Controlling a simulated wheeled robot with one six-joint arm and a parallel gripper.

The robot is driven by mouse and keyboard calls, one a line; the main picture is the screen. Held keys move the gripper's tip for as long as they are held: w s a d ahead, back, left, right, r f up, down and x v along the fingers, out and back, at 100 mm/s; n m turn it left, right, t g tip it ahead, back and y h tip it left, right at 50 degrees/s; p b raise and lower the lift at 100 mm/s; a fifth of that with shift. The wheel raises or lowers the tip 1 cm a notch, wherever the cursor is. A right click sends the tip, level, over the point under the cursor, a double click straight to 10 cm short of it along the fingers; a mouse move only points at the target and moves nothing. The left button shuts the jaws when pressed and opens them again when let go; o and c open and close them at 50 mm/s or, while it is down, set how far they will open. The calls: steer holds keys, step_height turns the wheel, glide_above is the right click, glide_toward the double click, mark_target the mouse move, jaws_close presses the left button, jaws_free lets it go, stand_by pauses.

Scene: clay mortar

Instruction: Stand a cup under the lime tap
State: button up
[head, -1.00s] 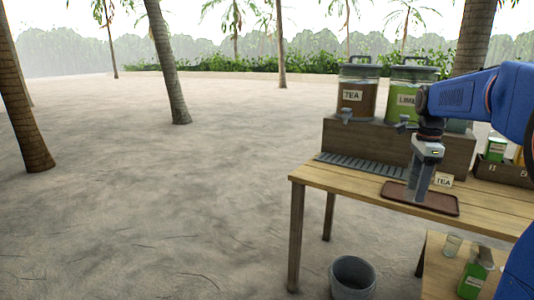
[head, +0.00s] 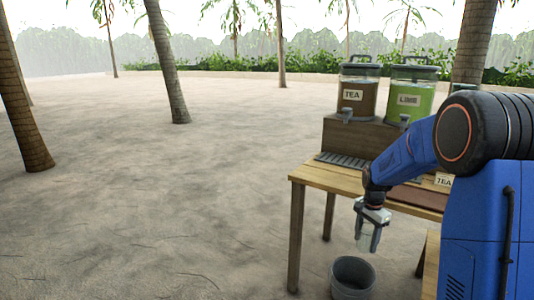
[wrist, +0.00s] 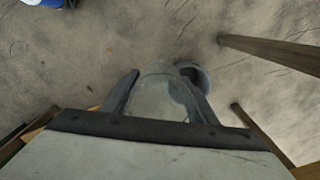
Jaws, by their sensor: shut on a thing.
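The lime dispenser (head: 412,91) is a clear jar of green drink with a "LIME" label, on a wooden riser. Its grey lime tap (head: 404,121) sticks out at the front, above my arm. My gripper (head: 371,226) is shut on a clear cup (head: 367,236), in front of the table's front edge and above the bucket. In the wrist view the cup (wrist: 160,97) sits between the two fingers. The cup hangs roughly upright in the air, well below and left of the lime tap. My arm hides part of the riser and the drip grate.
The tea dispenser (head: 358,92) stands left of the lime one. A drip grate (head: 341,160) lies before the riser (head: 345,136). A brown tray (head: 420,199) and a TEA card (head: 444,180) are on the table (head: 325,178). A grey bucket (head: 353,279) stands on the sand.

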steer(key=w+a+f+n, duration=0.2)
steer(key=w+f, duration=0.1)
steer(key=f, duration=0.5)
steer(key=w+a+f+n, duration=0.2)
steer(key=a+f+n, duration=0.1)
steer(key=f, duration=0.5)
steer(key=w+a+f+n, duration=0.2)
steer(key=w+f, duration=0.1)
steer(key=f, duration=0.5)
steer(key=s+f+n, duration=0.5)
steer(key=s+n, duration=0.1)
steer(key=shift+s+a+f, duration=0.2)
steer(key=shift+a+f, duration=0.05)
steer(key=shift+f, duration=0.05)
